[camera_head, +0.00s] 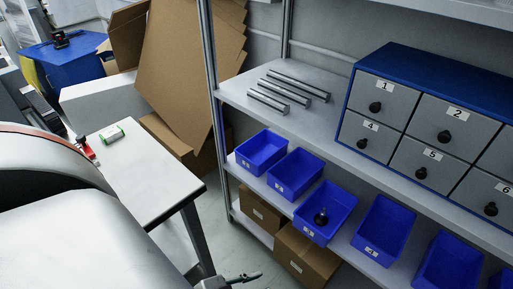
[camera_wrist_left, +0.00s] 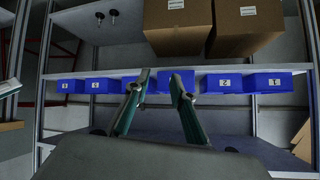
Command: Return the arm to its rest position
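My left gripper (camera_wrist_left: 160,76) shows in the left wrist view with its two fingers apart and nothing between them. It faces the row of blue bins (camera_wrist_left: 176,82), clear of them; that view is upside down. In the head view a large white arm part of mine fills the lower left. Dark gripper fingers (camera_head: 243,278) show at the bottom edge, beside the white table's leg; I cannot tell for sure which arm they belong to. No other gripper is seen.
A shelf rack (camera_head: 222,97) carries metal rods (camera_head: 279,93) and a drawer cabinet (camera_head: 425,128). Blue bins line the lower shelf, with cardboard boxes (camera_head: 302,256) below. A white table (camera_head: 150,180) holds a small green-and-white item (camera_head: 112,135) and a red item (camera_head: 87,149).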

